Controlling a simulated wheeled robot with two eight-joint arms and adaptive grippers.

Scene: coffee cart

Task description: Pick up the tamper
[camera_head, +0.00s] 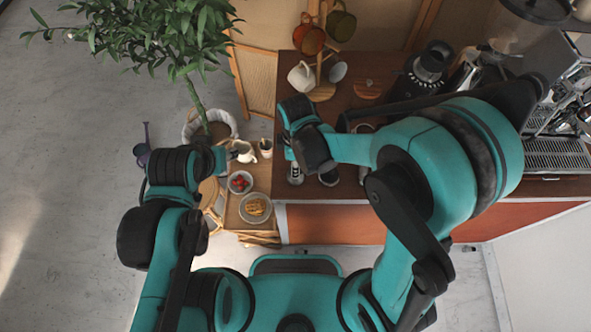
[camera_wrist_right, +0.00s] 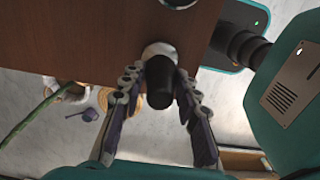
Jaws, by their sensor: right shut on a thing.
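The tamper (camera_wrist_right: 160,88) has a dark handle and a round metal base. In the right wrist view it stands between the two fingers of my right gripper (camera_wrist_right: 156,80), near the corner of the brown counter. My right gripper is shut on its handle. In the head view the tamper's metal part (camera_head: 295,177) shows at the counter's front left corner, below my right gripper (camera_head: 290,152), and my right wrist partly hides it. My left gripper (camera_head: 221,158) is apart from it on the left, over the floor beside the small side table; its fingers are not clear.
Another metal item (camera_head: 328,178) stands just right of the tamper. A wooden mug stand (camera_head: 322,90) with cups is behind. A side table holds a bowl of red fruit (camera_head: 240,182) and a plate of pastry (camera_head: 255,208). An espresso machine (camera_head: 560,150) stands right; a potted plant (camera_head: 195,130) left.

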